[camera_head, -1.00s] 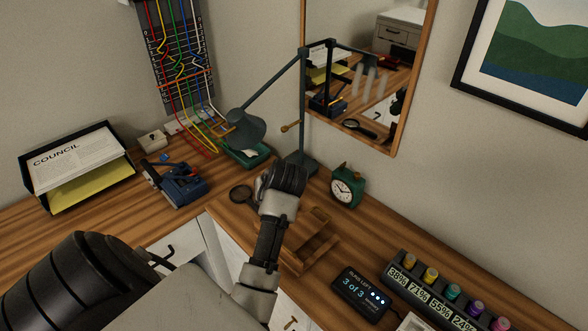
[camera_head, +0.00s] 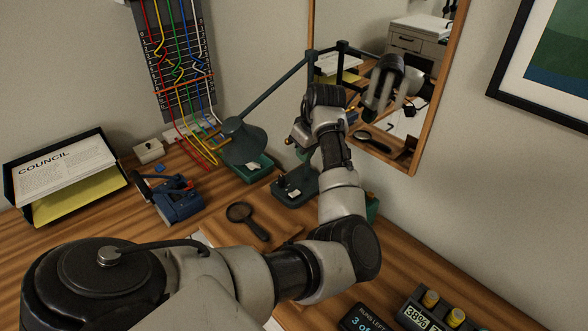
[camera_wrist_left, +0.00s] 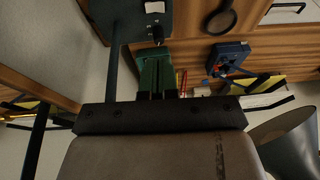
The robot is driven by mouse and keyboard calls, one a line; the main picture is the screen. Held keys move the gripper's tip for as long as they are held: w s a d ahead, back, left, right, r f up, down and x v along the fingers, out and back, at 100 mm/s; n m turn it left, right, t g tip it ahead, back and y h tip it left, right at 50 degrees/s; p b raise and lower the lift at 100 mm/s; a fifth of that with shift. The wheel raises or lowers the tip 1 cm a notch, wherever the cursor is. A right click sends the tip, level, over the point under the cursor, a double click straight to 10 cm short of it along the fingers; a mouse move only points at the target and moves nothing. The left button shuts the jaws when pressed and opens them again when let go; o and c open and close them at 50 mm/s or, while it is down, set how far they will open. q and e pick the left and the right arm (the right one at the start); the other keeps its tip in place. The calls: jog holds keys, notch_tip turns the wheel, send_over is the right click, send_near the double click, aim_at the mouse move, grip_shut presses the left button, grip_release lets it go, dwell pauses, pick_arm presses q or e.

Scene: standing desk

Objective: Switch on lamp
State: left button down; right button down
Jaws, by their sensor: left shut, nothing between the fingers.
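The dark blue-green lamp has its shade (camera_head: 243,142) at the left, a jointed arm and a heavy base (camera_head: 297,186) on the desk. A small white plate (camera_head: 293,193) sits on the base. In the left wrist view the base (camera_wrist_left: 140,22) shows at the top and the shade (camera_wrist_left: 288,140) at lower right. My left gripper (camera_head: 303,128) is above the base, close to the lamp's upright post. It is shut and empty; its dark fingers (camera_wrist_left: 156,92) show in the left wrist view. My forearm hides part of the desk. My right gripper is not in view.
A magnifying glass (camera_head: 246,218) lies in front of the lamp. A blue device (camera_head: 176,201) and a paper tray (camera_head: 66,178) stand left. The wall mirror (camera_head: 438,90) is close behind my gripper. My arm mostly hides the green clock (camera_head: 372,207).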

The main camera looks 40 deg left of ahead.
aim_at(291, 193)
pick_arm(q)
jog(key=x, duration=0.4)
jog(key=p+x, duration=0.1)
jog(key=x, duration=0.4)
jog(key=d+x, duration=0.1)
jog(key=x, duration=0.4)
jog(key=shift+s+f+p, duration=0.1)
jog(key=shift+s+p, duration=0.1)
jog(key=shift+p, duration=0.15)
